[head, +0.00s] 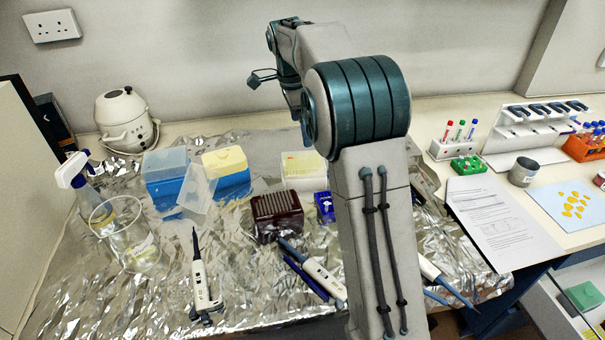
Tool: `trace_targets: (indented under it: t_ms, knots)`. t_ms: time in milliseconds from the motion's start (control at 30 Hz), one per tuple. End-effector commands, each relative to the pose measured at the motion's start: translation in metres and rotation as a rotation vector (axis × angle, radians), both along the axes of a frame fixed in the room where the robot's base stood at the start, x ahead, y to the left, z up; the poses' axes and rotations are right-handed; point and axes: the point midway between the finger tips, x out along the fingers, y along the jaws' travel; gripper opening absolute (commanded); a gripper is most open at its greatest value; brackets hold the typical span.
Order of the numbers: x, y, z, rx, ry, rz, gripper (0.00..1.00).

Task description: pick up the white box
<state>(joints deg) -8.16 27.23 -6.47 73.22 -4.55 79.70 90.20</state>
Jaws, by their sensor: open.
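A whitish box (301,171) with a pale yellowish top stands on the foil-covered bench, near the back and middle. My arm hides its right side. My gripper (277,88) is at the far end of the arm, in the air above and behind the boxes. It is open, with one dark finger sticking out to the left; the rest is partly hidden by my arm. I see nothing in it, and it is apart from the whitish box.
A dark red tip rack (277,215) and a blue rack (325,207) stand in front of the whitish box. A yellow-lidded blue box (228,175) and a clear-lidded blue box (167,180) are left. Pipettes (202,286) lie in front. A glass beaker (128,235) stands left.

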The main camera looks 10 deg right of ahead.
Motion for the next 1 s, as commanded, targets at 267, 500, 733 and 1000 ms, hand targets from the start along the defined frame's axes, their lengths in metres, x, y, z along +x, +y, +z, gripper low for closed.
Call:
trace_targets:
  t_ms: [267, 500, 733, 1000]
  knots:
    - [0.021, 0.003, -0.017, -0.021, 0.002, -0.125, 1.0]
    - [0.02, -0.004, -0.063, -0.021, 0.004, -0.125, 1.0]
    - [0.02, -0.008, -0.091, -0.02, 0.0, -0.124, 1.0]
    - [0.021, -0.009, -0.118, -0.02, 0.004, -0.123, 1.0]
